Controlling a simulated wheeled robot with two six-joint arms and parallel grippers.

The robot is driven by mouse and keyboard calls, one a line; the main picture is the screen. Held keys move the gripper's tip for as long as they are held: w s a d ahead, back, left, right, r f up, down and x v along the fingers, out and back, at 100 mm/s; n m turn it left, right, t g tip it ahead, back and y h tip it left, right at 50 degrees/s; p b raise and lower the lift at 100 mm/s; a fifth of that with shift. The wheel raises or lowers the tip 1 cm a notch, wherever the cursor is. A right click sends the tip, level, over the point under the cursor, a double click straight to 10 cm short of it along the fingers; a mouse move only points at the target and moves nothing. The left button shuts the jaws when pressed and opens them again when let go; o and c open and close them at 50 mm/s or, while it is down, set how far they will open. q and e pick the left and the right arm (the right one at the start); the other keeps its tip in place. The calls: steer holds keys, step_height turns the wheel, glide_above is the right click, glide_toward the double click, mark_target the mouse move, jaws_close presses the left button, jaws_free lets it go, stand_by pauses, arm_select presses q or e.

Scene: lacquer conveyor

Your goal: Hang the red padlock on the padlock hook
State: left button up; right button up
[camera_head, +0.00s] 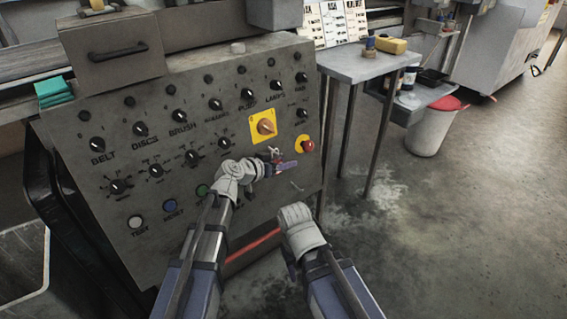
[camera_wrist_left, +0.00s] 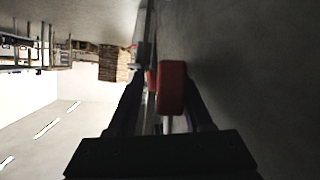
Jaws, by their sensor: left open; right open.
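The red padlock (camera_wrist_left: 172,88) shows in the left wrist view as a red block between the two dark fingers of my left gripper (camera_wrist_left: 165,112). In the head view my left gripper (camera_head: 286,168) is open in front of the lower right of the grey panel (camera_head: 240,205). The padlock is mostly hidden there. A small metal fitting (camera_head: 275,153) sits just above the fingers, and a short peg (camera_head: 297,187) stands out below them. I cannot tell whether the padlock hangs on either. My right gripper (camera_head: 295,212) is low before the panel, apart from it; its fingers are mostly hidden.
A yellow-backed rotary switch (camera_head: 264,126) and a red mushroom button (camera_head: 308,146) are close above my left gripper. Several black knobs cover the panel. A grey table (camera_head: 360,66) and a white bin (camera_head: 430,130) stand to the right. The floor at right is clear.

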arm_select(q)
steer(key=shift+w+a, duration=0.1)
steer(key=shift+a, duration=0.15)
steer(key=p+v, duration=0.3)
steer(key=v, duration=0.4)
steer(key=shift+s, duration=0.3)
steer(key=shift+s+a+r, duration=0.1)
steer(key=shift+a, duration=0.05)
